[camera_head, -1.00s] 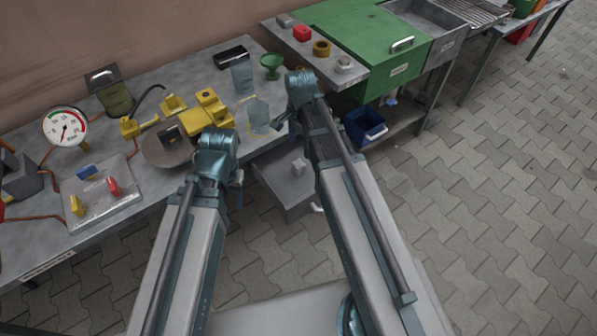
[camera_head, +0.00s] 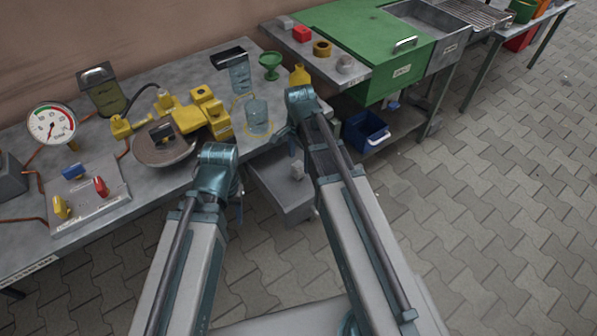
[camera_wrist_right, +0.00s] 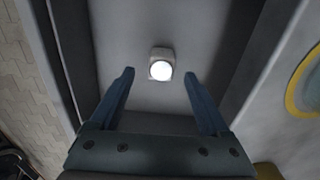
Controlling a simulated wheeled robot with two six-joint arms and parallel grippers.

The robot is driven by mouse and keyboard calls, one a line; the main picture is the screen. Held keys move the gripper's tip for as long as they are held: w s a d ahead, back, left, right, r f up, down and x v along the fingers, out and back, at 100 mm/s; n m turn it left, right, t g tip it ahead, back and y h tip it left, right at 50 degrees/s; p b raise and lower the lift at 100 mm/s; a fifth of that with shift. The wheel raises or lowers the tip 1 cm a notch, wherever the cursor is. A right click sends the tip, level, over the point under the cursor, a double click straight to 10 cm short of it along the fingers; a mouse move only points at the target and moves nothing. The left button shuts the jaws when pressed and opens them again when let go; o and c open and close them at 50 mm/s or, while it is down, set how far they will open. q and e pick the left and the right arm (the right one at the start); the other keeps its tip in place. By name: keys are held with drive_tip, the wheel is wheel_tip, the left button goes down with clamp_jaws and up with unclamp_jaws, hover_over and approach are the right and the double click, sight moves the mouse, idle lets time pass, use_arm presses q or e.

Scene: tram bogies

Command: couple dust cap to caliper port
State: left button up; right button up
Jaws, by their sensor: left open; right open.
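A small pale block-like piece (camera_head: 297,171), which looks like the dust cap, lies in an open grey drawer (camera_head: 276,184) under the bench. In the right wrist view the piece (camera_wrist_right: 160,65) has a bright round face and lies beyond and between my fingertips, not gripped. My right gripper (camera_wrist_right: 159,75) is open and empty above the drawer; it also shows in the head view (camera_head: 287,135). The yellow caliper (camera_head: 205,113) sits by a brown disc (camera_head: 163,150) on the bench; its port is too small to make out. My left gripper (camera_head: 230,192) is at the bench's front edge, its fingers partly hidden.
On the bench stand a gauge (camera_head: 51,125), a switch panel (camera_head: 88,200), a glass beaker (camera_head: 257,116), a green funnel (camera_head: 270,63) and a yellow bottle (camera_head: 299,75). A green cabinet (camera_head: 375,45) stands to the right, with a blue bin (camera_head: 364,130) below. Paved floor is clear at right.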

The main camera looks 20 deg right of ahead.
sight(299, 165)
wheel_tip(299, 165, down, 5)
drive_tip(key=b, duration=0.3)
drive_tip(key=shift+w+a+r+b, duration=0.1)
drive_tip(key=shift+r+b, duration=0.1)
drive_tip(key=shift+b, duration=0.15)
drive_tip(key=shift+r, duration=0.1)
drive_tip(key=shift+c, duration=0.3)
clamp_jaws()
drive_tip(key=shift+r, duration=0.1)
wheel_tip(299, 165, up, 10)
drive_tip(key=p, duration=1)
